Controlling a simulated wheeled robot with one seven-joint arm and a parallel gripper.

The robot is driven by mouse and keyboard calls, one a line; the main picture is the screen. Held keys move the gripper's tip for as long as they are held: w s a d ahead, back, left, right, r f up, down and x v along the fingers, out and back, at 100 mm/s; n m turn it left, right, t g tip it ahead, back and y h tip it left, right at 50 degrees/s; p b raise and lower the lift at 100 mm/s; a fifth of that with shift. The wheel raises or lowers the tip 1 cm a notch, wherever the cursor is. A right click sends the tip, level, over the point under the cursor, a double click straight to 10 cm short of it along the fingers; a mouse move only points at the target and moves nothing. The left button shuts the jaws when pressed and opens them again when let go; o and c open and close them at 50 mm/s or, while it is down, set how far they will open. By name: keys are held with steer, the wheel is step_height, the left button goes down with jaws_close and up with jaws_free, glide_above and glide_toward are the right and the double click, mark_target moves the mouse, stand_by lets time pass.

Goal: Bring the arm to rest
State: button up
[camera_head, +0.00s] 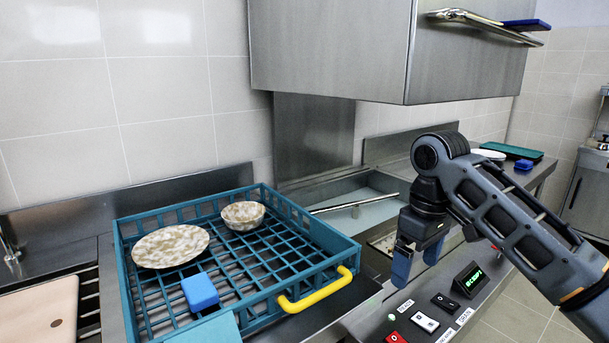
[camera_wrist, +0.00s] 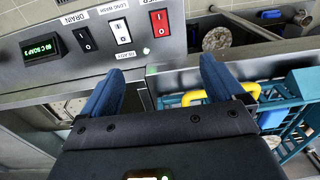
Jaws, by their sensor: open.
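My gripper (camera_head: 418,262) hangs from my raised arm at the right of the head view, fingers pointing down, in front of the dishwasher's control panel (camera_head: 440,310). In the wrist view my gripper (camera_wrist: 161,88) has its two blue fingers spread apart, with nothing between them. The panel shows beyond the fingertips there. I cannot tell how far the fingers are from it.
A teal rack (camera_head: 270,275) with a yellow handle (camera_head: 318,291) stands left of my gripper. It holds a speckled plate (camera_head: 171,246), a speckled bowl (camera_head: 243,215) and a blue block (camera_head: 200,291). A steel hood (camera_head: 330,50) hangs above. A teal tray (camera_head: 512,151) lies on the far counter.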

steer(key=s+a+f+m+t+y, duration=0.1)
steer(key=s+a+f+t+y, duration=0.15)
steer(key=a+f, duration=0.5)
steer(key=s+a+f+t+y, duration=0.1)
steer(key=s+a+f+y, duration=0.3)
steer(key=a, duration=0.6)
steer(key=s+a+f+m+t, duration=0.3)
steer(key=s+f+m+t, duration=0.25)
steer(key=s, duration=0.35)
steer(key=s+d+f+m+t+h, duration=0.15)
steer(key=s+d, duration=0.35)
steer(key=s, duration=0.5)
steer(key=s+d+m+t+h, duration=0.1)
steer(key=s+d+t+h, duration=0.15)
steer(key=s+d, duration=0.45)
steer(key=s+d+r+h, duration=0.1)
steer(key=s+d+r, duration=0.3)
steer(key=s+r, duration=0.2)
steer(key=s+d+r+n+t+h, duration=0.1)
steer(key=s+d+r, duration=0.3)
steer(key=s, duration=0.7)
steer(key=shift+d+r+n+t+h, duration=0.35)
steer(key=shift+r+h, duration=0.1)
steer(key=shift+r, duration=0.4)
steer(key=shift+s, duration=0.15)
